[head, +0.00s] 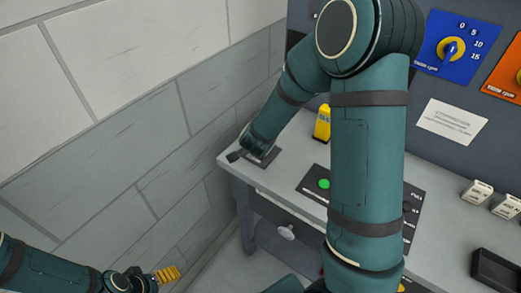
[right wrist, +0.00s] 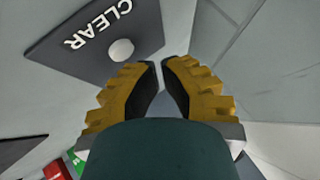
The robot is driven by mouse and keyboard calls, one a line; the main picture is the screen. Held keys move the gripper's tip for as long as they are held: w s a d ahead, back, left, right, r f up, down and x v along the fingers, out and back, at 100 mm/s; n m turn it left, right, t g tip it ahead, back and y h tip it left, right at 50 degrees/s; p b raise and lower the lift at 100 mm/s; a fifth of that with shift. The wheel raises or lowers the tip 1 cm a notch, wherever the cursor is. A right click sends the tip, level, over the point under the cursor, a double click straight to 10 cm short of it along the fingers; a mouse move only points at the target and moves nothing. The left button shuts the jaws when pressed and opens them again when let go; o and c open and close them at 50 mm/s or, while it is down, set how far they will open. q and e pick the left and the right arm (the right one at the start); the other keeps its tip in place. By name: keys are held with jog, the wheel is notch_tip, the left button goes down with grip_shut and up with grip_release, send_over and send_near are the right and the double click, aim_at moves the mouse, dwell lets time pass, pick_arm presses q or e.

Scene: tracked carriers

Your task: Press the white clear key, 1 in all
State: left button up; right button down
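The white clear key (right wrist: 121,50) is a small round button on a dark plate (right wrist: 95,40) lettered CLEAR in the right wrist view. My right gripper (right wrist: 158,64) has yellow ribbed fingers with the tips almost together and nothing between them. The tips appear beside the key, to its right in that view, not over it. Their height above the plate is unclear. In the head view the dark plate (head: 270,157) lies at the desk's left end, and my right arm hides the key. My left gripper (head: 168,274) is low at left, away from the desk.
A panel with a green button (head: 323,184) is partly behind my right arm. A yellow object (head: 322,122) stands at the back of the desk. Labelled white blocks (head: 477,192) and a black tray (head: 497,268) are at right. A block wall (head: 130,110) borders the left.

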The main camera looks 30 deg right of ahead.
jog(key=shift+f, duration=0.2)
dwell(0.5)
jog(key=shift+f+b, duration=0.25)
jog(key=shift+b, duration=0.1)
jog(key=shift+f+b, duration=0.35)
jog(key=shift+f, duration=0.1)
dwell(0.6)
jog(key=shift+r, duration=0.15)
jog(key=shift+r+p, duration=0.75)
jog(key=shift+p, duration=0.1)
notch_tip(320, 180, up, 5)
jog(key=p, duration=0.5)
